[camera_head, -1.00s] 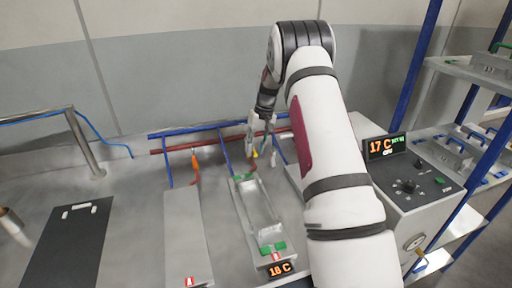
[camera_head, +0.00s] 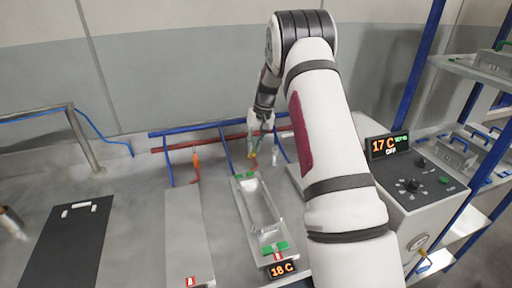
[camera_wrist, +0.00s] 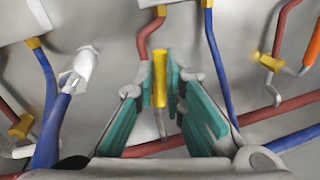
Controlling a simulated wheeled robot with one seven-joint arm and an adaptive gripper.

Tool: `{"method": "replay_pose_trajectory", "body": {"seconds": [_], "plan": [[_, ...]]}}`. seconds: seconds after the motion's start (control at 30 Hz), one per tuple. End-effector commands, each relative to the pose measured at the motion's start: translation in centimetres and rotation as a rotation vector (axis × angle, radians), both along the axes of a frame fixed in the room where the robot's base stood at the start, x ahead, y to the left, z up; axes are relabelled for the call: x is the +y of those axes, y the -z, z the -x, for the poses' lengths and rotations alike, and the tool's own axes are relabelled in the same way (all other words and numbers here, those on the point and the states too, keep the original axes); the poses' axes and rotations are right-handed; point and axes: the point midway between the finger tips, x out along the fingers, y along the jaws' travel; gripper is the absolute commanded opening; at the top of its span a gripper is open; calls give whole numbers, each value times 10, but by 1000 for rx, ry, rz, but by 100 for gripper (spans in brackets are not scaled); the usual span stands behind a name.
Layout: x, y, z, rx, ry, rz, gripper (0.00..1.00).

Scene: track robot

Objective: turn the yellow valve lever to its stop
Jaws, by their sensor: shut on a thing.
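The yellow valve lever (camera_wrist: 160,78) stands upright between the teal fingertips of my gripper (camera_wrist: 160,92) in the wrist view, by a red pipe. My gripper is shut on the lever, though a narrow gap seems to show beside it. In the head view my gripper (camera_head: 257,146) reaches down to the pipes behind the metal tray, and only a small yellow bit of the lever (camera_head: 252,154) shows. The fingers hide the rest. The valve body is hard to make out.
An orange-handled valve (camera_head: 195,159) is to the left, with blue and red pipes (camera_head: 210,140) along the back. A metal tray (camera_head: 240,205) with green clips has an 18 C display (camera_head: 282,269). A control box (camera_head: 420,196) reads 17 C, OFF. A shelf (camera_head: 470,70) stands right.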

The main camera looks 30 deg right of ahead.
Motion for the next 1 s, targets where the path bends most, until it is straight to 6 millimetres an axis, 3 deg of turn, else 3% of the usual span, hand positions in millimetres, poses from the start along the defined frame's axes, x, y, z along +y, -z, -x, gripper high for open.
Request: {"method": "replay_pose_trajectory", "body": {"seconds": [0.53,1.0], "plan": [[28,2,-22,-1,505,1,0],[41,1,-48,-3,949,1,0]]}}
